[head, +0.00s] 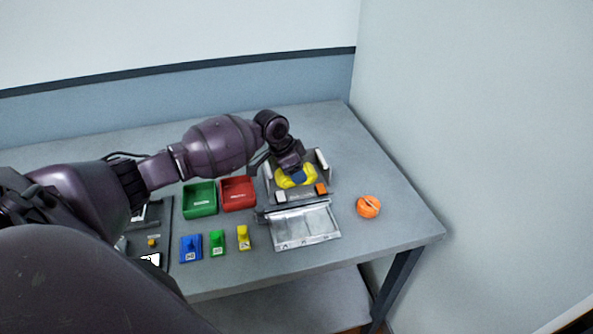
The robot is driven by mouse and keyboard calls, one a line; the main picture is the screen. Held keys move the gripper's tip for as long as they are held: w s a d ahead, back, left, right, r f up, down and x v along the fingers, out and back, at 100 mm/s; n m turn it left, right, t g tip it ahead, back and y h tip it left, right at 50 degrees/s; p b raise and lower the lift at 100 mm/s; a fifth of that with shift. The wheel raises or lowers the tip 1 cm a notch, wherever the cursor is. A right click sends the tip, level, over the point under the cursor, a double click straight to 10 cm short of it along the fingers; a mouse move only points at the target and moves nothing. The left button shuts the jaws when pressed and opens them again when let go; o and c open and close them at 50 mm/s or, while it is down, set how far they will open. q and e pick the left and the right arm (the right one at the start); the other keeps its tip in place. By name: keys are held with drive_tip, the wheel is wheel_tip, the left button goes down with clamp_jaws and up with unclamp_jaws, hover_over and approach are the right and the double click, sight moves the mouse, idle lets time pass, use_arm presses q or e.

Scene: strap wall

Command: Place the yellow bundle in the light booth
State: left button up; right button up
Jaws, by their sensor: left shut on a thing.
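The yellow bundle (284,182), with a blue patch near its middle, is inside the open grey light booth (268,185). My left gripper (294,171) reaches into the booth from above and is shut on the bundle. The gripper hides part of the bundle and the back of the booth. I cannot tell whether the bundle touches the booth floor. My right gripper is out of view.
A clear panel (305,226) lies in front of the booth. A green tray (200,199) and a red tray (238,194) stand left of it. Small blue, green and yellow tagged pieces line the front. An orange bundle (368,207) lies at right, with bare table around it.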

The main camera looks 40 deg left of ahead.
use_arm(q)
drive_tip(key=shift+f, duration=0.1)
drive_tip(key=o, duration=0.9)
drive_tip(key=shift+a+r, duration=0.1)
drive_tip(key=shift+r, duration=0.25)
drive_tip(key=p+v, duration=0.1)
drive_tip(key=v, duration=1)
drive_tip(key=shift+s+r, duration=0.1)
drive_tip(key=shift+r, duration=0.15)
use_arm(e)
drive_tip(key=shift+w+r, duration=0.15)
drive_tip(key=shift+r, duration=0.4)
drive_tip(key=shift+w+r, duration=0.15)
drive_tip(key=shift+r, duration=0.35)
